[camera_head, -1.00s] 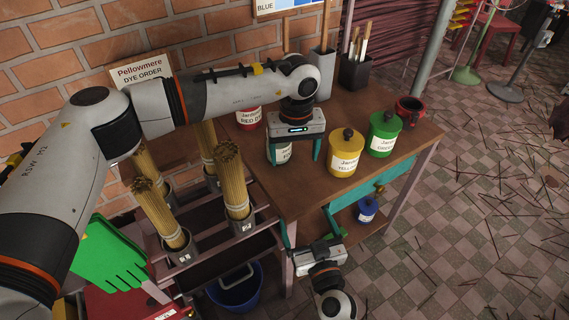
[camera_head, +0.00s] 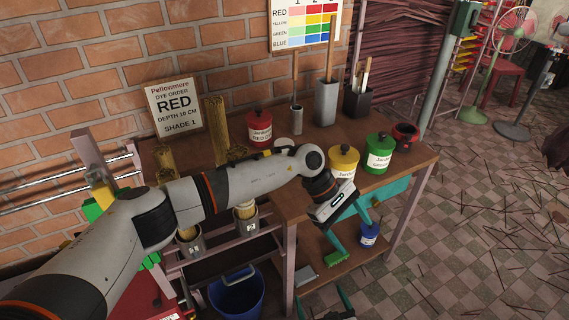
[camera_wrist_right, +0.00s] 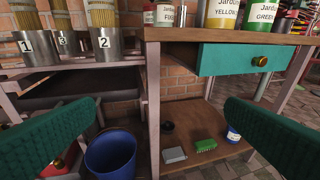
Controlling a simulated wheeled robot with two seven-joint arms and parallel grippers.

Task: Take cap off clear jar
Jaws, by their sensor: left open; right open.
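A jar with a white label reading "FIX" (camera_wrist_right: 165,15) shows at the tabletop edge in the right wrist view, its top cut off; it may be the clear jar. My left gripper (camera_head: 355,236) is open and empty, tilted down in front of the table's front edge, right of the jar. My right gripper (camera_wrist_right: 155,130) is open and empty, low in front of the table; only part of it shows at the bottom of the head view.
A blue bucket (camera_wrist_right: 110,155) stands left.

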